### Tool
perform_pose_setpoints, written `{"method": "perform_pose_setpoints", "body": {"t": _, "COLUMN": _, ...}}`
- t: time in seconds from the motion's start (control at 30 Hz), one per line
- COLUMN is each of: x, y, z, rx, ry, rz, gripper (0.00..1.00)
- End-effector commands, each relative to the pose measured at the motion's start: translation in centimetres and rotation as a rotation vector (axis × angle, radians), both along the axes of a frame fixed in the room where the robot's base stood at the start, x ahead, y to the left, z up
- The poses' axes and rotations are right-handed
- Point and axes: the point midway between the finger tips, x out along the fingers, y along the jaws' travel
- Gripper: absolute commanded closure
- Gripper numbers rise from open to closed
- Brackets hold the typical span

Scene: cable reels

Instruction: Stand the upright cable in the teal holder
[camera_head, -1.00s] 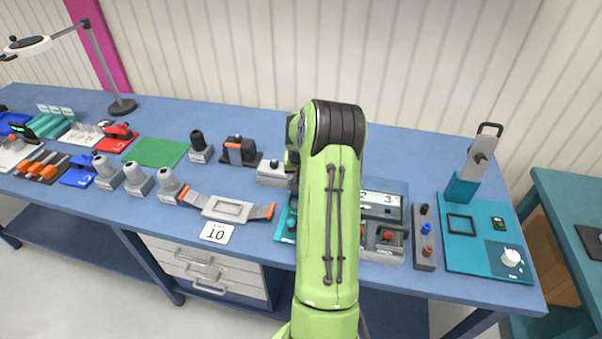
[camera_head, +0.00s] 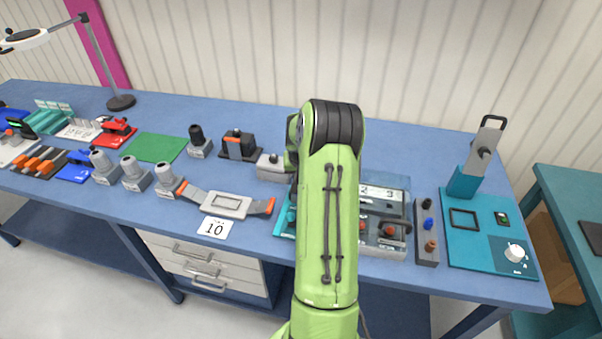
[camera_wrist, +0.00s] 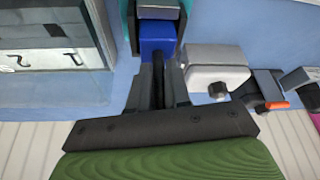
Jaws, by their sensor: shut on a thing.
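My gripper (camera_wrist: 160,85) shows in the wrist view with its dark fingers close together, shut on a piece with a blue block-shaped end (camera_wrist: 157,36). I take this piece to be the upright cable; most of it is hidden by the fingers. Teal walls (camera_wrist: 128,18) stand close around the blue end, and this looks like the teal holder. I cannot tell how deep the blue end sits or whether it touches. In the head view my arm hides the gripper and the cable. A teal edge (camera_head: 284,222) shows just left of my arm.
A grey-white block with a black knob (camera_wrist: 217,75) is close right of the fingers. A display panel (camera_head: 382,194) and a row of knobs (camera_head: 427,232) lie right of my arm. A teal board (camera_head: 488,245) with a tilted grey device (camera_head: 485,150) is further right.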

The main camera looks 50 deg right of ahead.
Motion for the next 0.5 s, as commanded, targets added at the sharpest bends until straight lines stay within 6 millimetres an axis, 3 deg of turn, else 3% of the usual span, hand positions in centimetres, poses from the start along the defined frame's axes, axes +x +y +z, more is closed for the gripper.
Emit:
{"method": "perform_pose_setpoints", "body": {"t": 0.2, "x": 0.04, "y": 0.00, "z": -1.16, "rx": -0.001, "ry": -0.001, "rz": 0.000, "gripper": 1.00}}
{"method": "perform_pose_setpoints", "body": {"t": 0.47, "x": 0.02, "y": -0.03, "z": -1.10, "rx": -0.002, "ry": -0.001, "rz": 0.000, "gripper": 1.00}}
{"method": "perform_pose_setpoints", "body": {"t": 0.5, "x": 0.02, "y": -0.02, "z": -1.09, "rx": -0.002, "ry": -0.001, "rz": 0.000, "gripper": 0.77}}
